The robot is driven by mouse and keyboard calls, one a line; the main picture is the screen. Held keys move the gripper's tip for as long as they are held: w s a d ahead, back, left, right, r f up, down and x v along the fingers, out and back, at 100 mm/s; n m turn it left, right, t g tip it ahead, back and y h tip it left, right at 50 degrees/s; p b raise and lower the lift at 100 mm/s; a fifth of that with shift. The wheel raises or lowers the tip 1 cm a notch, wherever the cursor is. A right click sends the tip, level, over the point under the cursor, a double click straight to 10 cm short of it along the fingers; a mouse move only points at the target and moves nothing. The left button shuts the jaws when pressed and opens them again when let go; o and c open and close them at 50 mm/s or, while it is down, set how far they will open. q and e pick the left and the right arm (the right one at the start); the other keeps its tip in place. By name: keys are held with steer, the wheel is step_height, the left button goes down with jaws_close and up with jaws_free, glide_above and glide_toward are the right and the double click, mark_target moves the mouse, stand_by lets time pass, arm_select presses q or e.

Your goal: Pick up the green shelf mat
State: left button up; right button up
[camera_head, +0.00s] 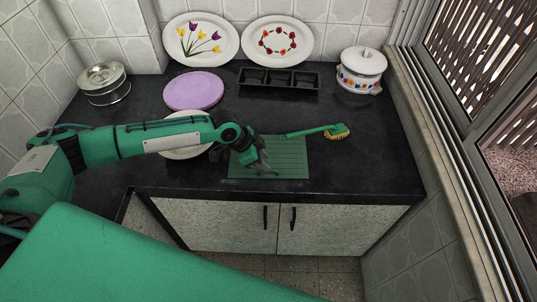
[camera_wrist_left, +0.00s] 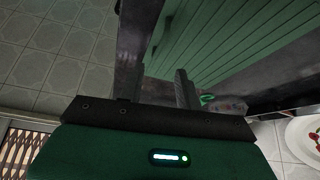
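The green shelf mat (camera_head: 290,160) lies flat on the dark worktop near its front edge, with ridges across it. My left gripper (camera_head: 263,168) is over the left part of the mat and hides some of it. In the left wrist view the mat (camera_wrist_left: 235,40) fills the top right, beyond the fingers. The left gripper (camera_wrist_left: 156,88) has its two fingers apart, with no object clearly held between them. Whether the fingers touch the mat cannot be told. My right gripper is in neither view.
A green brush (camera_head: 318,131) with yellow bristles lies at the mat's back edge. A purple plate (camera_head: 193,91), a black divided tray (camera_head: 279,79), a lidded white pot (camera_head: 361,70) and steel tins (camera_head: 104,83) stand behind. The worktop (camera_head: 365,150) right of the mat is clear.

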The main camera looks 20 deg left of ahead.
mark_target(272, 171)
arm_select(q)
steer(key=p+x, duration=0.1)
steer(key=x, duration=0.1)
steer(key=s+p+x, duration=0.1)
steer(key=x, duration=0.1)
steer(key=shift+w+d+f, duration=0.1)
steer(key=shift+f, duration=0.05)
steer(key=shift+w+d+f, duration=0.15)
steer(key=shift+d+f, duration=0.05)
steer(key=shift+f, duration=0.4)
jaws_close()
